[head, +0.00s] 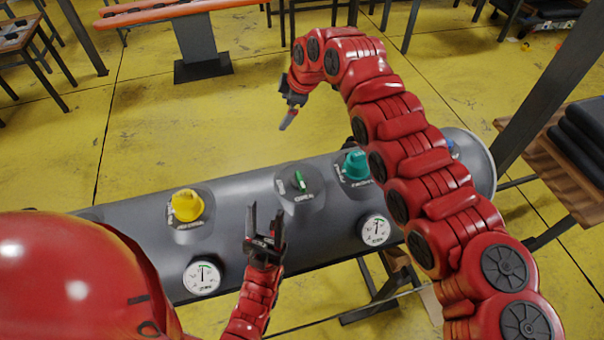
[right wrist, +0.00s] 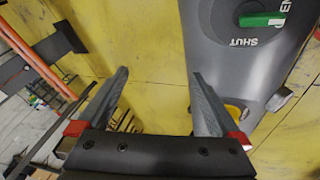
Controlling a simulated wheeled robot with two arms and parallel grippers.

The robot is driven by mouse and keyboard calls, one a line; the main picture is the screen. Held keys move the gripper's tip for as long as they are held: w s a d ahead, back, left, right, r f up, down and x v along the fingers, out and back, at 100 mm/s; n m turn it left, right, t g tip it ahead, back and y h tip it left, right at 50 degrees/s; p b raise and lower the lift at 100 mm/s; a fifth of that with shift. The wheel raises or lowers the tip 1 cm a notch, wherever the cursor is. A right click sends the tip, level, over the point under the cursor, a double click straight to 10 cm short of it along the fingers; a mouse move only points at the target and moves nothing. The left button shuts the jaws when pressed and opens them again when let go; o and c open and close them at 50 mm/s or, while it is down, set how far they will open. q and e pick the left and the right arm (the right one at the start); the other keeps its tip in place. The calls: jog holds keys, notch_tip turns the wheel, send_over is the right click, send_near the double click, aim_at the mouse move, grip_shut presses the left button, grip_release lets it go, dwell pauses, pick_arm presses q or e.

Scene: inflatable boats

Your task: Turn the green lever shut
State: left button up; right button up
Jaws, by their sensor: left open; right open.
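The green lever (head: 300,181) stands on a round dark plate on top of a grey tube, between a yellow knob and a teal knob. In the right wrist view the lever (right wrist: 263,19) is at the top right; its white-tipped end points right, toward partly cut-off lettering, and the word SHUT is printed below it. My left gripper (head: 265,212) is open and empty, just in front and left of the lever, its fingers pointing up. My right gripper (head: 289,119) hangs beyond the tube, behind the lever; its fingers (right wrist: 160,78) are apart with nothing between them.
The yellow knob (head: 187,205) is left of the lever and the teal knob (head: 356,166) is right of it. Two gauges, left (head: 202,277) and right (head: 375,230), sit on the tube's near side. My right arm passes over the tube's right part. Yellow floor lies open behind.

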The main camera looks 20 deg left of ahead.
aim_at(300, 179)
jog(key=s+d+r+n+g+h, duration=0.3)
jog(key=s+d+h, duration=0.3)
jog(key=s, duration=0.4)
jog(key=shift+y, duration=0.6)
jog(key=f+p, duration=0.2)
jog(key=f, duration=0.3)
jog(key=f+p, duration=0.2)
jog(key=f, duration=0.3)
jog(key=f+p, duration=0.2)
jog(key=f, duration=0.3)
jog(key=shift+w+d+f+p, duration=0.3)
jog(key=shift+w+p, duration=0.05)
jog(key=shift+f, duration=0.65)
jog(key=shift+c, duration=0.2)
jog(key=c, duration=1.2)
